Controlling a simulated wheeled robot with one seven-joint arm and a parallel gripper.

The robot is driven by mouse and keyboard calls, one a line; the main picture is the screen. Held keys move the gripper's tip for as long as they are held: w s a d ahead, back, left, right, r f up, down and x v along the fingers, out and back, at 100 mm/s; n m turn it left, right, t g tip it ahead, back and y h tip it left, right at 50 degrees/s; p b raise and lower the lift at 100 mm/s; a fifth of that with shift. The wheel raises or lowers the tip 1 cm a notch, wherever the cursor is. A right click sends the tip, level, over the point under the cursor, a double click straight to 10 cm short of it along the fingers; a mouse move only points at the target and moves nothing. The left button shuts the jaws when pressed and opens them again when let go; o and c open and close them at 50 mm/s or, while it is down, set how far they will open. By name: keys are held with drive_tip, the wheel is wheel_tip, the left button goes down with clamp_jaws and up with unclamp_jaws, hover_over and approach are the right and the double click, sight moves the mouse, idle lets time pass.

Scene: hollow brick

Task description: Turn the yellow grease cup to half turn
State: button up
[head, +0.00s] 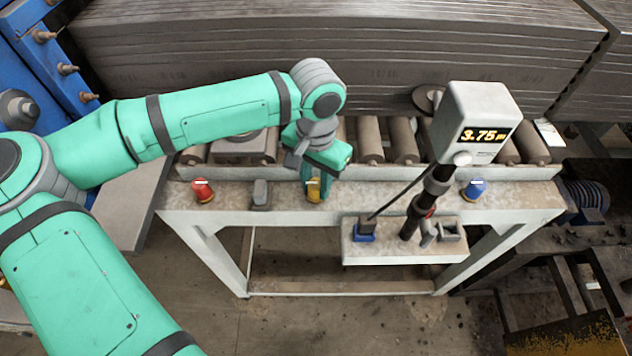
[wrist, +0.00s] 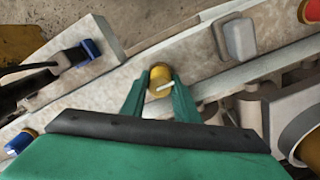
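The yellow grease cup (head: 314,191) stands on the pale front rail of the roller bench, below my gripper (head: 315,188). In the wrist view the cup (wrist: 160,78) sits between the two green fingertips (wrist: 161,84), which lie against its two sides with no clear gap. A pale pointer line crosses its top, slanting slightly up to the right in that view. In the head view the fingers and my wrist cover part of the cup.
A red cup (head: 203,190) and a grey block (head: 261,194) stand left along the rail; a blue cup (head: 474,189) stands right. A display reading 3.75 (head: 478,125) rises on a black post from a lower shelf (head: 400,250). Rollers (head: 370,140) lie behind.

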sight(315, 182)
drive_tip(key=o, duration=0.4)
drive_tip(key=shift+r, duration=0.1)
wheel_tip(315, 182, up, 11)
drive_tip(key=shift+f, duration=0.15)
idle(0.7)
